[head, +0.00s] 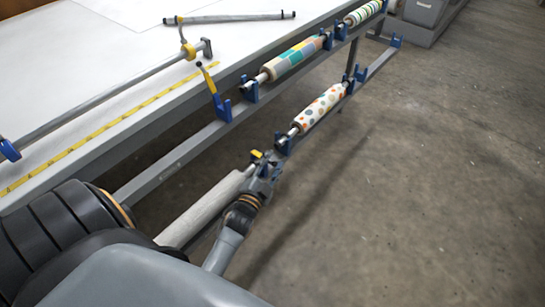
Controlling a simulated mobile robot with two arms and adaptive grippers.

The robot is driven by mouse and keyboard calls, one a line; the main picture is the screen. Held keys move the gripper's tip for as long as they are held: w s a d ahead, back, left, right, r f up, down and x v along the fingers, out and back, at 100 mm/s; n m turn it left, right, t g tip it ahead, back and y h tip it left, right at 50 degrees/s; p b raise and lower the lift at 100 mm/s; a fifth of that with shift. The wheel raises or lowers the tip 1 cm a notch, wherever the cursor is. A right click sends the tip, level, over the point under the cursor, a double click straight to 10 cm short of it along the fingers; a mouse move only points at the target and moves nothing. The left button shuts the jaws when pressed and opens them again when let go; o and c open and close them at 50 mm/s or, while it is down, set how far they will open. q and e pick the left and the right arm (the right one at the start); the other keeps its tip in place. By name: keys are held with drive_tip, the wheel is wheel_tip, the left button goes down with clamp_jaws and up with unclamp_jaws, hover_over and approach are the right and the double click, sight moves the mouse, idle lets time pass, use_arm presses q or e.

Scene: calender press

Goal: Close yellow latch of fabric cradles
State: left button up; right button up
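Fabric rolls lie in blue cradles along the table's side. A plain pale roll (205,208) is on the lower rail, and a small yellow latch (256,154) shows at its far end. My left gripper (266,170) is at that end, close to the latch; I cannot tell whether it touches it. Its fingers are too small and dark to tell open from shut. A dotted roll (322,108) lies beyond in a blue cradle (284,145). A patchwork roll (294,59) is in an upper cradle (250,90). A yellow and blue lever (209,80) stands upright, tilted, on the upper rail. My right gripper is not in view.
The white table (110,50) fills the upper left, with a yellow measuring strip (120,118) along its edge and a grey bar (110,95) above it. A grey bin (425,12) stands at the top right. The concrete floor (430,180) at the right is clear.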

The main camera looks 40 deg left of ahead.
use_arm(q)
drive_tip(key=v, duration=1.2)
drive_tip(key=s+d+f+n+g+h, duration=0.1)
drive_tip(key=s+d+f+g, duration=0.15)
drive_tip(key=f, duration=0.55)
drive_tip(key=s+d+f+n+g+h, duration=0.1)
drive_tip(key=s+d+f+g, duration=0.15)
drive_tip(key=f, duration=0.65)
drive_tip(key=s+d+f+n+g+h, duration=0.1)
drive_tip(key=s+d+f+g, duration=0.15)
drive_tip(key=f, duration=0.55)
drive_tip(key=s+f+g, duration=0.4)
drive_tip(key=s+f, duration=0.4)
drive_tip(key=s, duration=0.4)
drive_tip(key=s+f+n+g, duration=0.1)
drive_tip(key=s+f+g, duration=0.4)
drive_tip(key=s+f, duration=0.3)
drive_tip(key=s, duration=0.4)
drive_tip(key=shift+f+n+h, duration=0.3)
drive_tip(key=shift+h, duration=0.1)
